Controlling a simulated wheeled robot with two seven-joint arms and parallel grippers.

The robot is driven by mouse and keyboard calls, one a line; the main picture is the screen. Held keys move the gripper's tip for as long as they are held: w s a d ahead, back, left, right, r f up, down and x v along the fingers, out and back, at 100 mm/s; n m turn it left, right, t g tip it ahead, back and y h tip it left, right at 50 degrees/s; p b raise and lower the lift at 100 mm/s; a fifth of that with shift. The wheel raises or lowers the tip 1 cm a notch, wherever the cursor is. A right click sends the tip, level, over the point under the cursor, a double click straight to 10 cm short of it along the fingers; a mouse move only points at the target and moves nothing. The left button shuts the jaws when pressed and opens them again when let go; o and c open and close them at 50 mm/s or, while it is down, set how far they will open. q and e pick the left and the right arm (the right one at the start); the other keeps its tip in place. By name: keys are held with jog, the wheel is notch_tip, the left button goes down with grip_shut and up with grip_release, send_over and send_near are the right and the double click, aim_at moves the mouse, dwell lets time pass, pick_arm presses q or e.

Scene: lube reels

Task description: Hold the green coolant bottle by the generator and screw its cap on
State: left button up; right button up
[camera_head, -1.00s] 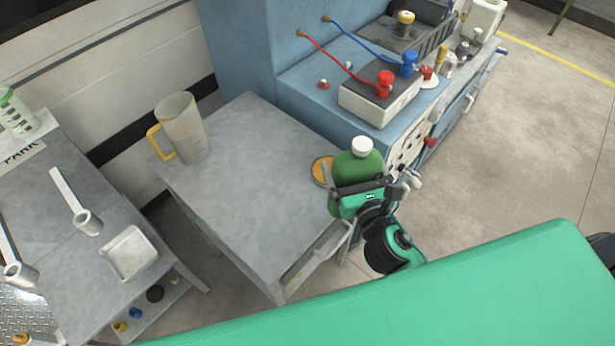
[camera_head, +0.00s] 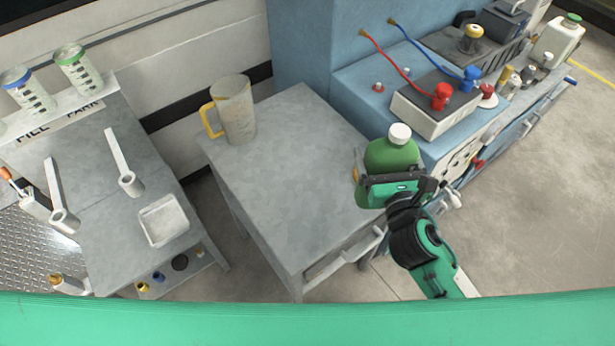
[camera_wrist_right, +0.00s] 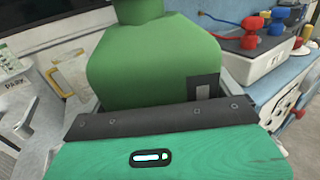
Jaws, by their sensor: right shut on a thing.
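The green coolant bottle (camera_head: 388,156) stands upright at the right edge of the grey table, with a white cap (camera_head: 399,133) on its top; whether the cap is screwed tight cannot be told. My right gripper (camera_head: 388,186) is shut on the bottle's body from the front. In the right wrist view the bottle's green body (camera_wrist_right: 155,62) fills the space beyond the gripper, and its top is cut off by the frame. My left gripper is not in view.
A measuring jug (camera_head: 234,110) stands at the back left of the grey table (camera_head: 290,175), whose middle is clear. A blue cabinet with a battery-like box (camera_head: 437,105) and red and blue leads is behind right. A side bench (camera_head: 95,215) at left holds ladles and a white tray (camera_head: 164,220).

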jog(key=w+a+r+n+g+y, duration=0.1)
jog(key=w+a+r+n+y, duration=0.2)
jog(key=a, duration=0.5)
jog(key=w+a+r+n+g+y, duration=0.2)
jog(key=w+a+r+y, duration=0.3)
jog(key=w+a+r, duration=0.3)
jog(key=shift+a+r+n, duration=0.4)
jog(key=shift+a+r, duration=0.2)
jog(key=shift+f, duration=0.1)
notch_tip(320, 180, down, 16)
jog(key=shift+b, duration=0.35)
jog(key=shift+f, duration=1.9)
